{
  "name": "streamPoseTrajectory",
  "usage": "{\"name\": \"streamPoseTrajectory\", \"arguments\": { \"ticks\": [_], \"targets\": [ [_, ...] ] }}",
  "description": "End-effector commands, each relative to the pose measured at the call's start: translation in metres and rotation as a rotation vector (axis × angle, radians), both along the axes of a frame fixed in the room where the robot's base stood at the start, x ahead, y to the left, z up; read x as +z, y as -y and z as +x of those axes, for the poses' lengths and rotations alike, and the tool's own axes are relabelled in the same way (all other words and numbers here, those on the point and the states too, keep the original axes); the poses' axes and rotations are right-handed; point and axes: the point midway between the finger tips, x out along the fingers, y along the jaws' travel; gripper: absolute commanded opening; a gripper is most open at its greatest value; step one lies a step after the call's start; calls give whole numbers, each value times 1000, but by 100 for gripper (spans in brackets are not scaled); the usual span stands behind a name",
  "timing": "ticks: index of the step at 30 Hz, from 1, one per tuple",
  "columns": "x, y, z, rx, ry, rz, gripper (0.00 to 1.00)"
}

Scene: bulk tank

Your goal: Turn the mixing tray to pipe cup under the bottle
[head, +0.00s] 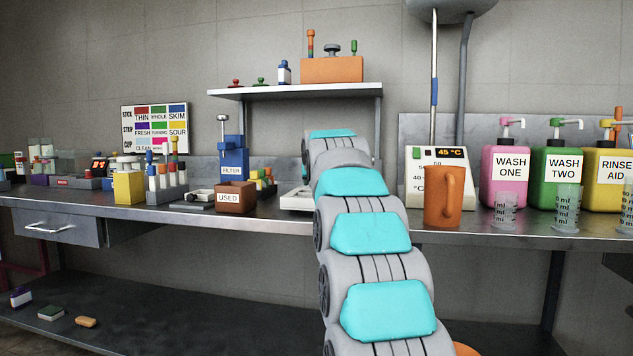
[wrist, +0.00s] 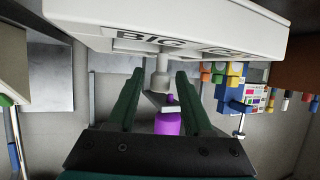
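A pale, block-like fixture (wrist: 190,28) with partly readable "BIG" lettering fills the top of the wrist view; I take it to be the mixing tray. A short grey post (wrist: 160,76) stands out from it. My gripper (wrist: 158,78) has its two dark green fingers apart, one on each side of the post, with gaps visible on both sides. A purple bottle-like thing (wrist: 168,121) shows beyond, between the fingers. In the head view, a white tray edge (head: 297,199) shows left of my arm, which hides my gripper and the rest of the tray.
The brown "USED" box (head: 236,197) and blue filter bottle (head: 233,160) stand left of my arm. An orange mug (head: 443,203), a temperature unit (head: 421,158) and a pink wash bottle (head: 504,177) stand close on its right. A shelf (head: 300,89) hangs above the bench.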

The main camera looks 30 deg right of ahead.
Motion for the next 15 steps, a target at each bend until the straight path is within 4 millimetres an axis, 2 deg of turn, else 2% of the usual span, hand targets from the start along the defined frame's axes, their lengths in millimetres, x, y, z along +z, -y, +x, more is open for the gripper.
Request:
{"name": "streamPoseTrajectory", "arguments": {
  "ticks": [10, 15],
  "targets": [
    [1, -1, -1, 0, 1, 0, 54],
    [5, -4, -9, 0, 1, 0, 54]
  ]
}}
